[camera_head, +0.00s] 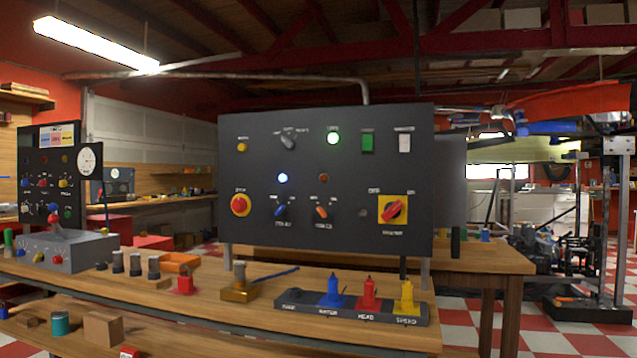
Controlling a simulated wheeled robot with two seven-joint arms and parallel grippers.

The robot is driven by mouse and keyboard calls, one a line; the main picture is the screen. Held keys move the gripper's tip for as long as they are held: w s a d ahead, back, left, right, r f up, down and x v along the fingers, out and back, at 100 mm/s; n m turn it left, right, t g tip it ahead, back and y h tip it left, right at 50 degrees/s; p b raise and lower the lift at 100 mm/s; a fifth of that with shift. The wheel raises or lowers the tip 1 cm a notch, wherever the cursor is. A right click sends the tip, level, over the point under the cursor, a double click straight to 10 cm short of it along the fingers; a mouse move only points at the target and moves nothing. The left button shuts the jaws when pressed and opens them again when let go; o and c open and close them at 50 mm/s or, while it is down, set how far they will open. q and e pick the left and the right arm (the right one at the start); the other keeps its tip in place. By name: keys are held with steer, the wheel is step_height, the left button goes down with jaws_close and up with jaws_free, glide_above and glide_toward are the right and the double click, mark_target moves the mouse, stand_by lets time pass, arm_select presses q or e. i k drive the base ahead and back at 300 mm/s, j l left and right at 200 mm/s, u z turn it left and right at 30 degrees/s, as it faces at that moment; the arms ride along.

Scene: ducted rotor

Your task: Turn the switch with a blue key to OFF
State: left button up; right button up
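A dark upright control panel (345,155) stands at the back of the wooden bench. The switch with a blue key (281,211) is on its lower left part, between the round red button on a yellow base (240,205) and a switch with an orange key (321,212). The blue key looks tilted off vertical. Small white labels sit around it, too small to read, so I cannot tell which position it points to. Neither of my grippers is in view, and nothing covers the blue key.
A red rotary switch on a yellow plate (393,209) is at the panel's lower right. Blue (282,178) and green (333,138) lamps are lit.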

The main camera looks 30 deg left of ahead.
mark_target(281, 209)
steer(key=u, duration=1.25)
